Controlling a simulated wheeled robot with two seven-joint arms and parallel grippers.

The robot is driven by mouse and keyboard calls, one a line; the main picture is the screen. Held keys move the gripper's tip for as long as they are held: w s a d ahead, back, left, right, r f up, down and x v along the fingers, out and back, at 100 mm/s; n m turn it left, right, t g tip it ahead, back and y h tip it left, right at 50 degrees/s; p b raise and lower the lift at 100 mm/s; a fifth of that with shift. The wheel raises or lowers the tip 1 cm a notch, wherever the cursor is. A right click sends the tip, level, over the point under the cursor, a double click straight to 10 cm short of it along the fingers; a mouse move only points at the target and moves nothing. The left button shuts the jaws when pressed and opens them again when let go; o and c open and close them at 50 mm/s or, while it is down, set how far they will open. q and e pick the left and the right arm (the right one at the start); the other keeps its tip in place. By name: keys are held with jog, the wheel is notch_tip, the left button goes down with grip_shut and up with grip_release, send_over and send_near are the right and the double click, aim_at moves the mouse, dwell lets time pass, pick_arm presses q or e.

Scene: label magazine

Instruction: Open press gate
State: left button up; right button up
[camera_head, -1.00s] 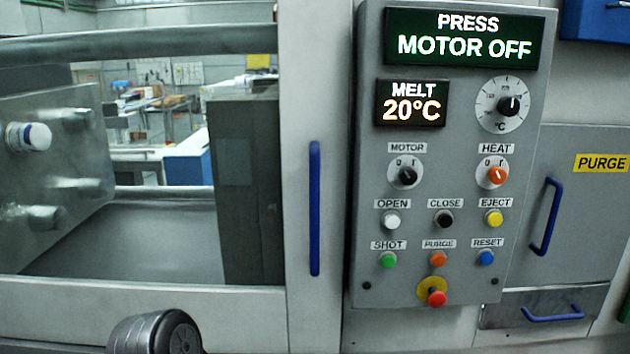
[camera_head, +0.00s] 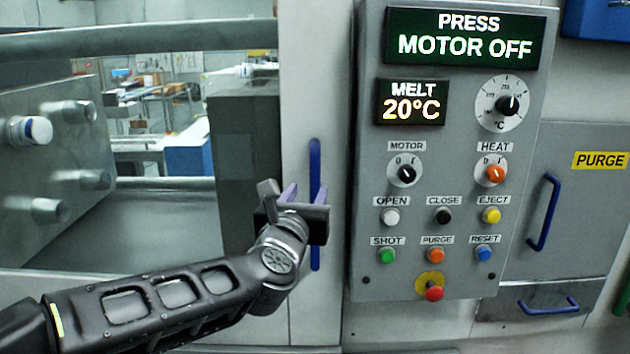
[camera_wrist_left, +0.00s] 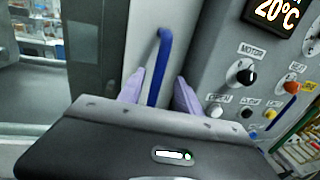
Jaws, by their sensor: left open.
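The press gate (camera_head: 300,100) is a light grey sliding frame with a large window. A vertical blue handle (camera_head: 315,160) stands on its right post; it also shows in the left wrist view (camera_wrist_left: 160,65). My left gripper (camera_head: 304,192) is in front of the handle's middle, its lilac fingers open. In the left wrist view the fingers (camera_wrist_left: 158,92) lie on either side of the handle's lower part in the picture; I cannot tell if they touch it. My arm hides part of the gate's lower rail. The right gripper is not in view.
The control panel (camera_head: 455,275) with knobs and buttons is close to the right of the handle. Its sign reads MOTOR OFF. A purge door with a blue handle (camera_head: 545,213) is farther right. Metal mould plates (camera_head: 60,150) show through the window.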

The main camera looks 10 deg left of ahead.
aim_at(314, 181)
pick_arm(q)
jog(key=w+p, duration=0.1)
jog(key=w, duration=0.3)
jog(key=w+p, duration=0.1)
jog(key=w, duration=0.3)
jog(key=shift+a, duration=0.2)
jog(key=shift+f, duration=0.1)
jog(key=shift+s, duration=0.1)
jog(key=shift+c, duration=0.3)
grip_shut()
dwell(0.8)
